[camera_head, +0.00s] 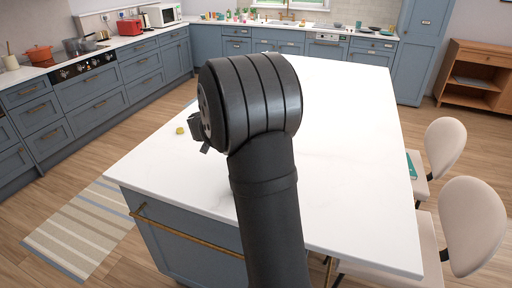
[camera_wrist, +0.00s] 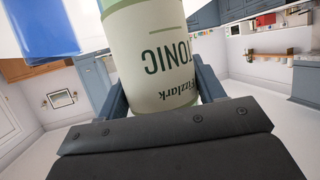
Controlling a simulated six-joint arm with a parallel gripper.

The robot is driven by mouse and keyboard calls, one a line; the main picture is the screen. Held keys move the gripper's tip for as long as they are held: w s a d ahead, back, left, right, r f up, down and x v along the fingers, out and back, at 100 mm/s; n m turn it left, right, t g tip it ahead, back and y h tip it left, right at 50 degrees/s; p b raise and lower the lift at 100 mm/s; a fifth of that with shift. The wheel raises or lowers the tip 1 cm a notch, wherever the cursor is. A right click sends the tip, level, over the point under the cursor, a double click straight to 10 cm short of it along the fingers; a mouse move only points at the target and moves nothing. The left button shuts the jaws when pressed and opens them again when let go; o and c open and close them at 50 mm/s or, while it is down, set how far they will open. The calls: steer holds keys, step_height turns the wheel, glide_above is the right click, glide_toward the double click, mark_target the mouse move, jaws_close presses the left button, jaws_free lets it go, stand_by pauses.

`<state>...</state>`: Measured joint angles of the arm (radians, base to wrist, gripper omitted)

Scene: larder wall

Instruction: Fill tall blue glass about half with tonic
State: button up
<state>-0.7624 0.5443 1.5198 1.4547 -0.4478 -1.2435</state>
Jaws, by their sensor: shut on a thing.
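The tonic bottle (camera_wrist: 150,60), with a pale cream label reading TONIC and Fizzlark, is between the two fingers of my gripper (camera_wrist: 163,90) in the wrist view. My gripper is shut on it. A blue glass (camera_wrist: 48,32) shows at the upper left of the wrist view, apart from the fingers and cut off by the picture edge. The liquid level in the glass cannot be told.
The white island top (camera_head: 345,130) is bare to the right of my arm. Two pale chairs (camera_head: 473,225) stand at the right side. Counters with a red pot (camera_head: 38,55) are far behind.

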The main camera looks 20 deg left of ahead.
steer(key=w+d+f+m+h, duration=0.2)
steer(key=w+f+m+h, duration=0.4)
steer(key=w+f+h, duration=0.1)
steer(key=shift+w+f+h, duration=0.3)
steer(key=shift+w+f, duration=0.5)
steer(key=shift+w, duration=0.25)
steer(key=shift+w+a+r+m+t+y, duration=0.2)
steer(key=shift+a+r+m+t+y, duration=0.55)
steer(key=shift+m, duration=1.1)
steer(key=shift+w+a+r+m+t+y, duration=0.25)
steer(key=shift+a+r+m+t+y, duration=0.45)
steer(key=shift+m, duration=1.1)
steer(key=shift+w+a+r+m+t+y, duration=0.2)
steer(key=shift+a+r+m+t+y, duration=0.45)
steer(key=shift+m, duration=1.2)
steer(key=shift+d+f+y, duration=0.1)
steer(key=shift+d+y, duration=0.15)
steer(key=shift+y, duration=0.05)
